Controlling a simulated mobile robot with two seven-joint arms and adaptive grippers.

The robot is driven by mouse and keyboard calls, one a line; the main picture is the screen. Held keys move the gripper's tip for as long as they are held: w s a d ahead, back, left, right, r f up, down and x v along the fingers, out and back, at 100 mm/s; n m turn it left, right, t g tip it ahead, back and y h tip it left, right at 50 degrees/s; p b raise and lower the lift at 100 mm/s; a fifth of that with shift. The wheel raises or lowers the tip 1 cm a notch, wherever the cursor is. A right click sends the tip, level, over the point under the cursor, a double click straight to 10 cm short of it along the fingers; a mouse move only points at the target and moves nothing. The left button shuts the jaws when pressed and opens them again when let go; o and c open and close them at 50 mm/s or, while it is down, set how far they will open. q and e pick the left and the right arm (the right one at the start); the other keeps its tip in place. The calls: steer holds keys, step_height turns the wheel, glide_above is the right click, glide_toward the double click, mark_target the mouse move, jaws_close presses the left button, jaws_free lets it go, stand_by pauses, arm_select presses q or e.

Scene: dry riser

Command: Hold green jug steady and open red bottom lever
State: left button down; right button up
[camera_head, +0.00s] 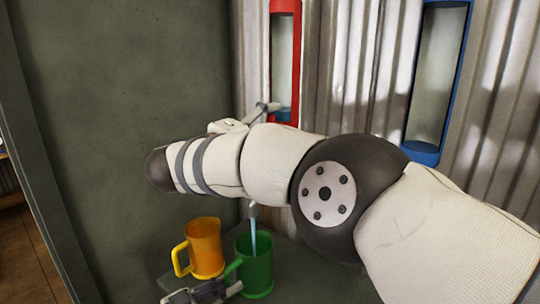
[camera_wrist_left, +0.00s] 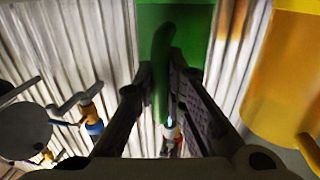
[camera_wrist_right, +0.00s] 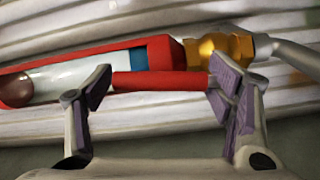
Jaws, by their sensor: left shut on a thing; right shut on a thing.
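A green jug (camera_head: 256,265) stands on the ledge below the red dispenser, its handle to the left. My left gripper (camera_head: 222,290) is shut on this handle; in the left wrist view the handle (camera_wrist_left: 161,60) lies between its fingers (camera_wrist_left: 155,95). A thin bluish stream (camera_head: 254,236) falls from a spout (camera_head: 252,209) into the jug. The red dispenser tube (camera_head: 285,55) is on the wall, with a blue part at its lower end. In the right wrist view, my right gripper (camera_wrist_right: 160,88) is shut on the red lever (camera_wrist_right: 160,82), one finger at each end.
An orange-yellow jug (camera_head: 205,248) stands left of the green jug, close to it. A blue dispenser tube (camera_head: 438,85) hangs on the corrugated wall (camera_head: 350,60) at right. A dark green panel (camera_head: 115,80) is on the left. My right arm crosses the middle and hides part of the wall.

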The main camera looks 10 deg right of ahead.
stand_by(0.3)
steer(key=o, duration=1.7)
